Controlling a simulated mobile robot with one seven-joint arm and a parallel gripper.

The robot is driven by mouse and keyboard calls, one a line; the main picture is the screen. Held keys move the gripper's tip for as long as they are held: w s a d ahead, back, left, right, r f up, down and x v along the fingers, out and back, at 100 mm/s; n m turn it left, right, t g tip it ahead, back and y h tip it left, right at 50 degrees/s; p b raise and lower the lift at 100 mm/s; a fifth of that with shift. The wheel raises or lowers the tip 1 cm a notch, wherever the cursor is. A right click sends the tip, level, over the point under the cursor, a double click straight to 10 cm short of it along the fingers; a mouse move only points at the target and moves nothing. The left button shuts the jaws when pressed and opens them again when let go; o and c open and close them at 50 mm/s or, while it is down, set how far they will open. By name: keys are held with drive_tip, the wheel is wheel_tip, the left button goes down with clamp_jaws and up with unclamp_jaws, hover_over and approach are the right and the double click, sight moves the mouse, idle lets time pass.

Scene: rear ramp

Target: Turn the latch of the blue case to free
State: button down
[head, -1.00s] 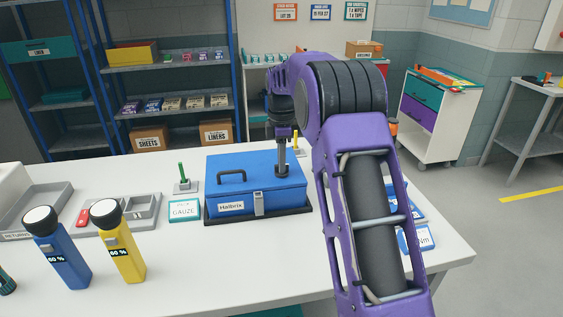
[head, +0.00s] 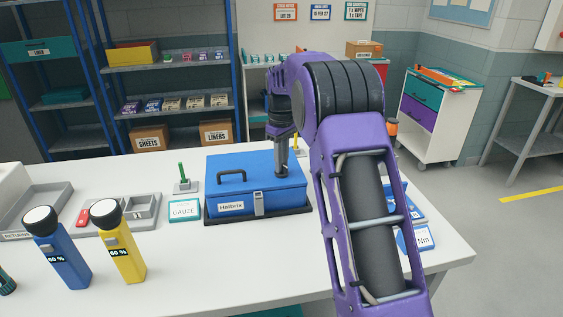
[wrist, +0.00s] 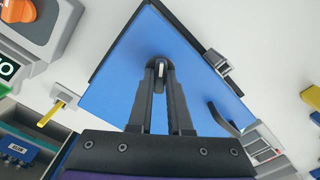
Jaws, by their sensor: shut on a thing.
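The blue case (head: 240,180), labelled "Hallbrix", sits closed on a dark base on the white table. It has a dark carry handle (head: 231,175) on the lid and a grey metal clasp (head: 259,204) on its front. My gripper (head: 282,173) points down onto the right part of the lid. In the wrist view, my gripper (wrist: 160,72) is shut on the latch (wrist: 160,70), a small light-grey piece in a dark round fitting on the blue lid (wrist: 125,80). The fingers hide part of the latch, and its exact angle is hard to tell.
A green-pegged block (head: 183,182) and a gauze card (head: 184,210) stand left of the case. A blue flashlight (head: 60,255) and a yellow flashlight (head: 120,245) stand front left. Blue items lie right of the case, partly behind my arm. The table's front middle is clear.

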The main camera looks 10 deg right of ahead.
drive_tip(key=m, duration=0.3)
drive_tip(key=shift+m, duration=2.2)
drive_tip(key=c, duration=0.8)
unclamp_jaws()
drive_tip(key=shift+c, duration=0.2)
wheel_tip(320, 180, up, 17)
drive_tip(key=shift+r, duration=0.2)
